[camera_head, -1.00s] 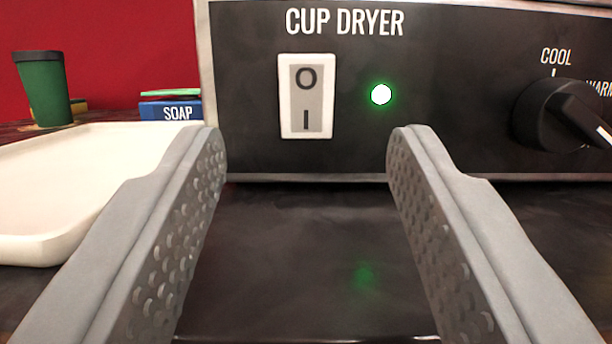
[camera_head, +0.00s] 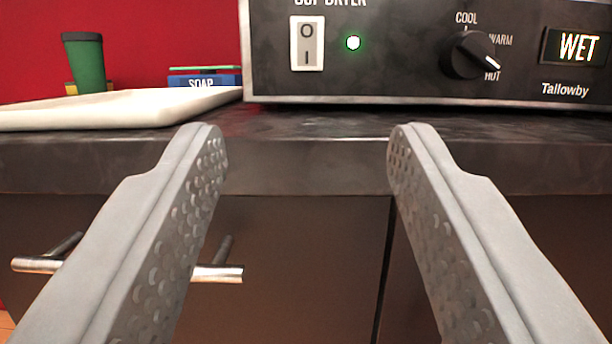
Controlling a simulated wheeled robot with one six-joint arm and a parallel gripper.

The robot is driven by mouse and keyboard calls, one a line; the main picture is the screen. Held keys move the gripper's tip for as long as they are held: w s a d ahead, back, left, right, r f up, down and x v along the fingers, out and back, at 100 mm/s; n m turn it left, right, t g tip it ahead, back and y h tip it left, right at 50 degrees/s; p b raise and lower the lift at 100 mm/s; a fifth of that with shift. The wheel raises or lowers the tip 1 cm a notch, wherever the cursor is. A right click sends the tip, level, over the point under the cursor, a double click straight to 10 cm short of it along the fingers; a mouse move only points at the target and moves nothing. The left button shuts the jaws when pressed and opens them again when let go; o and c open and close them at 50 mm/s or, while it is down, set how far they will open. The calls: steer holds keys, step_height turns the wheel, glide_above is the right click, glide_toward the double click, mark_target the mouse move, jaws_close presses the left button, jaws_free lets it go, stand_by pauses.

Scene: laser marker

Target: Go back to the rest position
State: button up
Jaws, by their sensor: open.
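My gripper (camera_head: 306,140) is open and empty, its two grey fingers spread in the lower half of the view. It is in front of the counter and apart from the cup dryer (camera_head: 400,85). The dryer is a black box at the top right with a white rocker switch (camera_head: 307,44), a lit green light (camera_head: 353,43) and a black knob (camera_head: 472,56) whose white mark points toward HOT. Its display (camera_head: 577,47) reads WET. The top of the dryer is cut off by the picture edge.
The dark counter (camera_head: 300,125) has its front edge across the view, with cabinet doors and metal handles (camera_head: 217,273) below.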

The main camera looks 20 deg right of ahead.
steer(key=s+d+r+n+y, duration=0.25)
steer(key=d+r+y, duration=0.55)
steer(key=d+r, duration=0.75)
steer(key=s+d+r+g, duration=0.1)
steer(key=s+d+r, duration=0.1)
steer(key=s+d, duration=0.3)
steer(key=s+d+r+n+g, duration=0.1)
steer(key=s+d+r+g, duration=0.1)
steer(key=s+d, duration=0.4)
steer(key=s+r, duration=0.1)
steer(key=s, duration=0.4)
steer(key=shift+s+h, duration=0.3)
steer(key=shift+s, duration=0.1)
